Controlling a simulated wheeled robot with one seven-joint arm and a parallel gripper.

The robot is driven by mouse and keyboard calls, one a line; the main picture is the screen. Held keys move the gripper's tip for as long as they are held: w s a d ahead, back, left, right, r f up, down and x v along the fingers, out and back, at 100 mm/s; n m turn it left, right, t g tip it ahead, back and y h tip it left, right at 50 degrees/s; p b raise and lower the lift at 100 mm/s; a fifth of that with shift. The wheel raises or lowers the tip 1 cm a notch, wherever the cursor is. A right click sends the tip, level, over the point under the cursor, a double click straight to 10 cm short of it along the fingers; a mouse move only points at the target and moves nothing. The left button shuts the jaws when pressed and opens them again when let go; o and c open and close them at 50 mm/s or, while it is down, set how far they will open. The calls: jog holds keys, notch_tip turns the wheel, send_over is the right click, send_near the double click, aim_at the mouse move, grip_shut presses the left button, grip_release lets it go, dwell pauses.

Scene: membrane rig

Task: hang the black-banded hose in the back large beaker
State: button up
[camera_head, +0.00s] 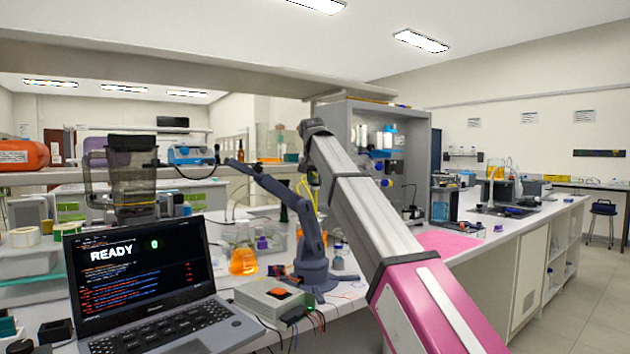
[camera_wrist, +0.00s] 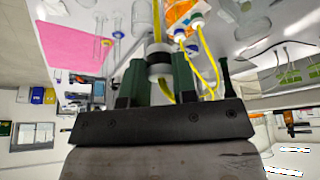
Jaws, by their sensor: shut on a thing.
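My gripper (camera_wrist: 158,78) is shut on a yellow hose (camera_wrist: 156,18), with a pale and dark collar (camera_wrist: 159,62) between the fingers. The hose runs up out of the wrist view and a short curved piece shows below the collar. I cannot tell surely whether its band is black. In the head view my gripper is mostly hidden behind my arm, and yellow hose (camera_head: 308,190) shows beside it. Clear glass vessels appear at the top of the wrist view, one of them at the upper left (camera_wrist: 140,14). I cannot tell which is the back large beaker.
An orange-filled flask (camera_head: 244,261) and a blue small robot arm (camera_head: 311,243) stand on the bench close to the laptop (camera_head: 140,275). Other yellow tubes (camera_wrist: 205,70) hang close beside my gripper. A pink mat (camera_head: 450,243) lies to the right.

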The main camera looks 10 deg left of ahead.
jog(key=shift+o, duration=1.4)
jog(key=shift+c, duration=1.4)
jog(key=shift+r, duration=0.8)
